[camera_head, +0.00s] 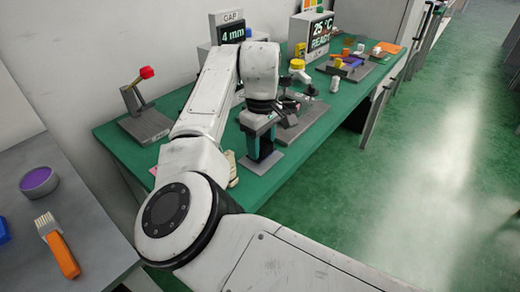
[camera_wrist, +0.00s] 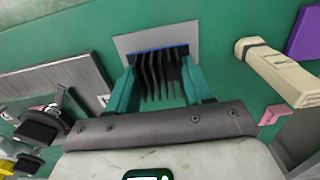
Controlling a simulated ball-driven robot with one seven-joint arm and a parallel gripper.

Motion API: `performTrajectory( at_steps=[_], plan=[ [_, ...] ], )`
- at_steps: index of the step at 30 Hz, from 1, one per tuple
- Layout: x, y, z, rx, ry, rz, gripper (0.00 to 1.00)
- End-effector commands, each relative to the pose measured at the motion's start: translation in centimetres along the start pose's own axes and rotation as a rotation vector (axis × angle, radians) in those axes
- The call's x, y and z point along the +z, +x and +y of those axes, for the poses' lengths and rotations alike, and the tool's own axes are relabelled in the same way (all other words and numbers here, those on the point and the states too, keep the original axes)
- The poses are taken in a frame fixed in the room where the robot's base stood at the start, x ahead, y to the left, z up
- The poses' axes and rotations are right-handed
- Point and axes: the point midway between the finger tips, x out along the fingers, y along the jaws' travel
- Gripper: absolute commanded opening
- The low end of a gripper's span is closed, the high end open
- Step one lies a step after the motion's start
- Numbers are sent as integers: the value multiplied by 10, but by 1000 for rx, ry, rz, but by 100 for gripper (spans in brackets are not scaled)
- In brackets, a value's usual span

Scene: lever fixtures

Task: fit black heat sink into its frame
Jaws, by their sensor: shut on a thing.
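My gripper (camera_head: 262,138) points down over the green table, with its two teal fingers shut on the black heat sink (camera_wrist: 160,76). In the wrist view, my gripper (camera_wrist: 161,82) has a finger on each side of the dark fins. A blue strip (camera_wrist: 158,49) runs along the heat sink's far edge. A grey square plate (camera_wrist: 140,39) lies beyond and beneath the heat sink; it also shows below my gripper in the head view (camera_head: 256,168). I cannot tell whether the heat sink touches the plate. No separate frame outline is clear; the fingers and heat sink hide part of the plate.
A cream block-like part (camera_wrist: 275,70) lies right of the plate. A grey fixture with black-tipped clamps (camera_wrist: 42,125) stands to the left. A red-knobbed lever fixture (camera_head: 145,115) stands at the table's left end. A "GAP 4 mm" display (camera_head: 230,28) stands behind.

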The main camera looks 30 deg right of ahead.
Motion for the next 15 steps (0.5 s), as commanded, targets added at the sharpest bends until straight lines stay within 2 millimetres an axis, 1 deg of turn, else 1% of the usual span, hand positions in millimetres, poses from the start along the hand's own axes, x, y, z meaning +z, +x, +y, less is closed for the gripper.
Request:
performTrajectory(
  at_steps=[1, 15],
  plan=[
    [0, -9, 0, 0, 0, -1, 24],
    [0, -47, 0, 0, 0, 0, 24]
  ],
)
